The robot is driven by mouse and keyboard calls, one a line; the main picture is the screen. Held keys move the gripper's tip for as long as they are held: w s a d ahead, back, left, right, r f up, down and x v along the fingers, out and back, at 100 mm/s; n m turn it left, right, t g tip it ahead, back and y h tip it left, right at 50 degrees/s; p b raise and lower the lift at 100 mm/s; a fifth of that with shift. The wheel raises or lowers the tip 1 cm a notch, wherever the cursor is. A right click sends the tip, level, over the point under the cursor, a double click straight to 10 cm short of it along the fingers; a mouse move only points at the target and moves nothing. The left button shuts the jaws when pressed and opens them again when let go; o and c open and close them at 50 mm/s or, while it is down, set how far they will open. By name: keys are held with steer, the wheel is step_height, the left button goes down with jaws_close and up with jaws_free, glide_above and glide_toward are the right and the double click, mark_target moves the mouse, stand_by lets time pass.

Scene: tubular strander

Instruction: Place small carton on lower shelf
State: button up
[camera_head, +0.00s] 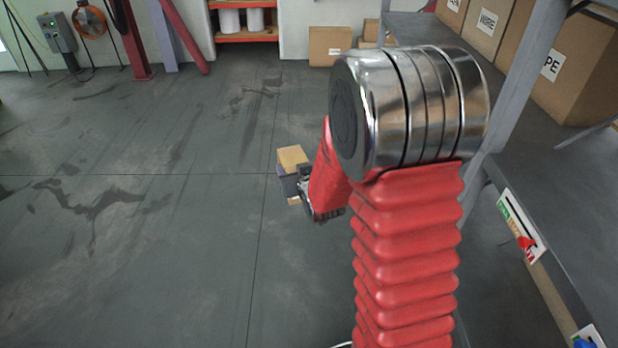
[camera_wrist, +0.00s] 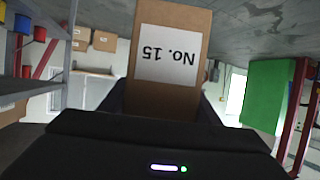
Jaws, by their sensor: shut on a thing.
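My gripper (camera_head: 293,185) is shut on a small brown carton (camera_head: 292,157), held out in front of my red arm above the floor. In the wrist view the carton (camera_wrist: 172,98) fills the middle, with a white label reading "No. 15" upside down. The gripper's dark fingers (camera_wrist: 165,108) flank its lower part. A grey shelf unit stands on the right in the head view. My arm hides part of the unit.
More cartons (camera_head: 329,45) and an orange rack (camera_head: 245,36) stand by the back wall. The floor at left is clear.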

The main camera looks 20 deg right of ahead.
mark_target(282, 161)
steer(key=shift+n+y, duration=0.6)
steer(key=shift+y, duration=0.1)
steer(key=a+r, duration=0.1)
steer(key=r, duration=0.1)
steer(key=s+a+r, duration=0.1)
steer(key=a, duration=0.1)
steer(key=shift+s+a+r, duration=0.1)
steer(key=shift+a+r, duration=0.1)
steer(key=shift+r, duration=0.15)
steer(key=shift+d, duration=0.1)
